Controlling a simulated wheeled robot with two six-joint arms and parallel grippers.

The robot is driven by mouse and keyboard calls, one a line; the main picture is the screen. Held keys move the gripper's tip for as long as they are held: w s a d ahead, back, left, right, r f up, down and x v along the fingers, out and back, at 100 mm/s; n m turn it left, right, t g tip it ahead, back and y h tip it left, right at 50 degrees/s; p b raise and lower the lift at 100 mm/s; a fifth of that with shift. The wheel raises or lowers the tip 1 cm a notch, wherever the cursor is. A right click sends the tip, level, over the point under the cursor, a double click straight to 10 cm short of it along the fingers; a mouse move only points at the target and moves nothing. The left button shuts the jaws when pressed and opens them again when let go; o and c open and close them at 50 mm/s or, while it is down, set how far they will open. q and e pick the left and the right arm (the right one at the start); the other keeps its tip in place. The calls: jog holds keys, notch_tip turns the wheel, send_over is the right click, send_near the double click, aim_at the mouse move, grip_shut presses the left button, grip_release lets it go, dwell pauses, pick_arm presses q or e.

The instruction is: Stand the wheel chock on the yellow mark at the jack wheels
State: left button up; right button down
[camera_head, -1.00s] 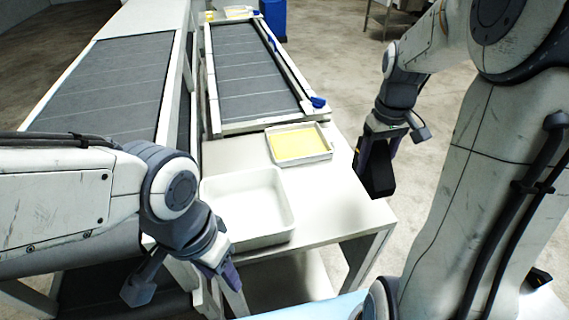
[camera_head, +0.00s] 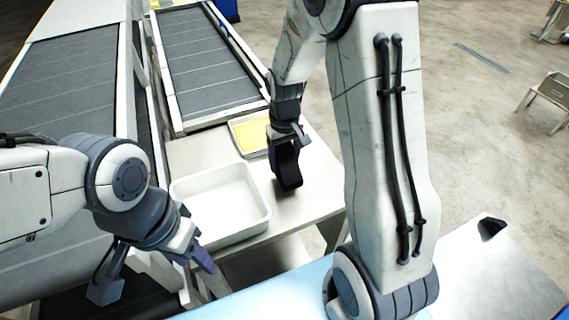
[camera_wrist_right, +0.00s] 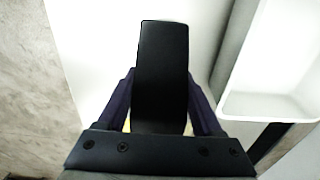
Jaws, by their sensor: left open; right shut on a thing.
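The black wheel chock (camera_head: 288,172) hangs from my right gripper (camera_head: 284,146) in the head view, in front of the table's right part. In the right wrist view the chock (camera_wrist_right: 161,75) is a long dark block between the purple fingers of my right gripper (camera_wrist_right: 162,103), which is shut on it. My left gripper (camera_head: 199,258) is open and empty at the front left, near the white tray; its fingers are only partly visible. I cannot make out the jack wheels or a yellow floor mark.
A white tray (camera_head: 183,207) stands on the pale table (camera_head: 310,203). Behind it is a smaller tray with a yellow sheet (camera_head: 247,134). Grey belts (camera_head: 205,58) run at the back left. A small dark item (camera_head: 491,227) is at the right. Open floor (camera_head: 470,130) lies right.

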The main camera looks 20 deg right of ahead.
aim_at(285, 167)
jog(key=shift+f+p, duration=0.3)
jog(key=shift+f, duration=1.15)
jog(key=shift+f, duration=0.2)
jog(key=shift+c, duration=0.2)
grip_release()
